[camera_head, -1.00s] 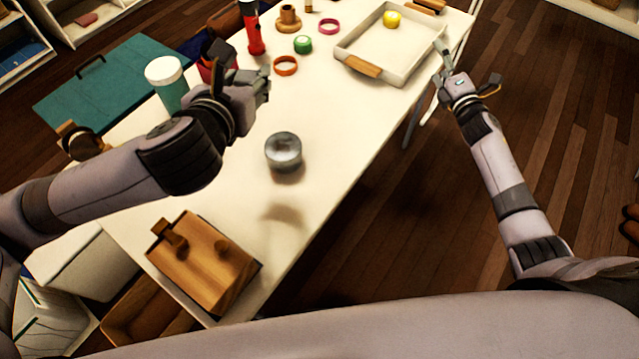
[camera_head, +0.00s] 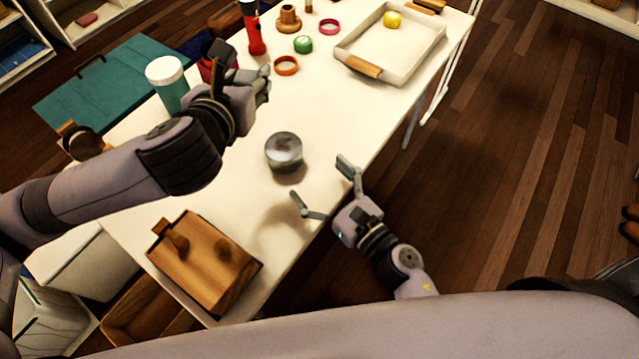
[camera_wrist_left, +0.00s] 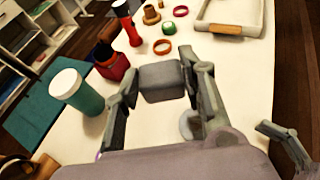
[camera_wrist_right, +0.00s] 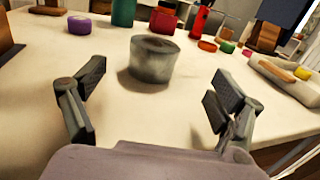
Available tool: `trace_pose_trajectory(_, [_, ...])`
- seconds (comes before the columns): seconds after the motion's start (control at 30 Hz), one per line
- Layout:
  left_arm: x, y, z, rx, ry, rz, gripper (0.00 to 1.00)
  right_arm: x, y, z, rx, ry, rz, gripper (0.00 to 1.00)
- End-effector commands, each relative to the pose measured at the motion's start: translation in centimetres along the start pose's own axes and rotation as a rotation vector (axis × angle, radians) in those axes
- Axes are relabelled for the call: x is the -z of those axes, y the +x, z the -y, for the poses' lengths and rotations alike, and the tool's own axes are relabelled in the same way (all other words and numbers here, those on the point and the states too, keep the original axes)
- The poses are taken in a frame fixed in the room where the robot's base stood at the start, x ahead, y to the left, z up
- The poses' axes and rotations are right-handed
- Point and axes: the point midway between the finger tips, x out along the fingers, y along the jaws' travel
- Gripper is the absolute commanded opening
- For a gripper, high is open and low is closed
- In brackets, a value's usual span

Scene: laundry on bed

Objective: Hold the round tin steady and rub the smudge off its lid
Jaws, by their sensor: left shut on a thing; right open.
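The round grey metal tin (camera_head: 284,152) stands upright on the white table, with a dark smudge (camera_head: 285,145) on its lid. My left gripper (camera_head: 260,88) is above the table, beyond and left of the tin, and apart from it. In the left wrist view it is shut on a grey block (camera_wrist_left: 162,82); the tin (camera_wrist_left: 187,124) is partly hidden behind a finger there. My right gripper (camera_head: 322,184) is open and empty at the table's near right edge. In the right wrist view the tin (camera_wrist_right: 155,62) is ahead, between the spread fingers but beyond them.
A wooden box (camera_head: 205,262) with a knob is at the near left of the table. A teal jar (camera_head: 168,82), an orange ring (camera_head: 286,66), a green roll (camera_head: 303,44) and a white tray (camera_head: 405,72) stand farther back. The table around the tin is clear.

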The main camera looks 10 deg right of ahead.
Motion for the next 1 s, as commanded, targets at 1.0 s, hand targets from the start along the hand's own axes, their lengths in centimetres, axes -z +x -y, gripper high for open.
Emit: trace_pose_trajectory(1.0, [0.0, 0.0, 0.0, 0.000, 0.000, 0.000, 0.23, 0.1, 10.8, -0.7, 0.016, 0.003, -0.008, 0.89])
